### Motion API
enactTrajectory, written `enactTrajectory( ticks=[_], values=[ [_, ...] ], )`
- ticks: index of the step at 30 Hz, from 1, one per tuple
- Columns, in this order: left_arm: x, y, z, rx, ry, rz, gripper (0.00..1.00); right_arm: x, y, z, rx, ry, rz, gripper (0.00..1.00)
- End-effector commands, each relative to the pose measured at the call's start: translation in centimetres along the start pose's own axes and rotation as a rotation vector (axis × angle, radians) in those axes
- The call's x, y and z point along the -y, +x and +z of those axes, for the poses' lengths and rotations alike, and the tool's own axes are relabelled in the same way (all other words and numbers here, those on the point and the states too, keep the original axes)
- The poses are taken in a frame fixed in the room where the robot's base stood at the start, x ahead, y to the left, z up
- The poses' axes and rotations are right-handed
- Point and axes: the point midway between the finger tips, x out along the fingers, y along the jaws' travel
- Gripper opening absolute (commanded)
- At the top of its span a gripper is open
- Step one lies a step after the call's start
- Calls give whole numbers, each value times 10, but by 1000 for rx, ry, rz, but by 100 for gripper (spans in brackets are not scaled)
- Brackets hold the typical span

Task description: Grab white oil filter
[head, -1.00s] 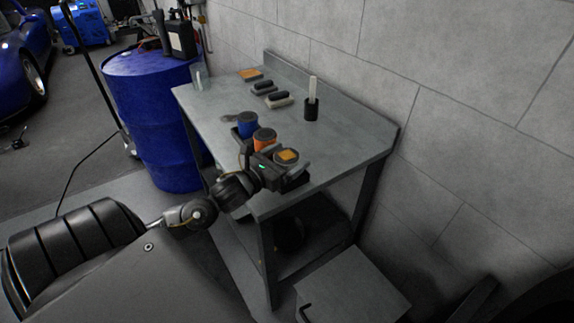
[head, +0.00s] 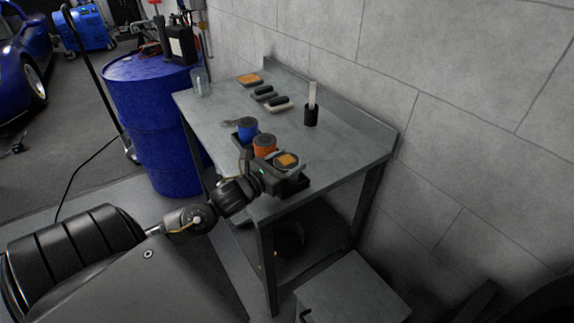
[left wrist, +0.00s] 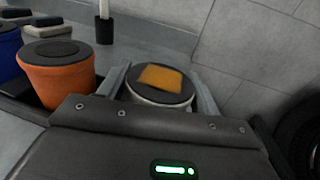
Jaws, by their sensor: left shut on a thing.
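The white oil filter (left wrist: 160,92) shows in the left wrist view between my two fingers, with a dark top bearing an orange patch. Only a strip of its pale side shows there; the rest is hidden by my gripper. In the head view its top (head: 287,160) shows at the near end of a row of filters on the bench. My left gripper (head: 285,165) is shut on it. An orange filter (head: 264,146) and a blue filter (head: 247,129) stand beside it in a dark tray. My right gripper is not in view.
The grey workbench (head: 350,150) stands against a block wall. On it are a black cup with a pale stick (head: 311,114), dark and pale blocks (head: 278,104), an orange sponge-like piece (head: 250,79) and a clear cup (head: 201,82). A blue drum (head: 150,130) stands left.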

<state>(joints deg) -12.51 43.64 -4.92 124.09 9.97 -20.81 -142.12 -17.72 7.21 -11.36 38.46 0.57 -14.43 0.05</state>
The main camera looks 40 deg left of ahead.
Motion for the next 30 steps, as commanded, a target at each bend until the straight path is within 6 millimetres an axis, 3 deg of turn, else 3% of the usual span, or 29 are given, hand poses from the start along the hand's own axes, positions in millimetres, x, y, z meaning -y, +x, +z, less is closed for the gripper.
enactTrajectory(
  ticks=[7, 16, 24, 30],
  values=[
    [0, 0, 36, 3, 1, 0, 33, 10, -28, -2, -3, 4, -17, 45],
    [-40, -32, 100, -2, 6, 0, 33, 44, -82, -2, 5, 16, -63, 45],
    [-86, -67, 120, -3, 2, 2, 33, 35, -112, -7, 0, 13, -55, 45],
    [-104, -82, 128, 1, 1, 0, 33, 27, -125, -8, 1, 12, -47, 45]
  ],
)
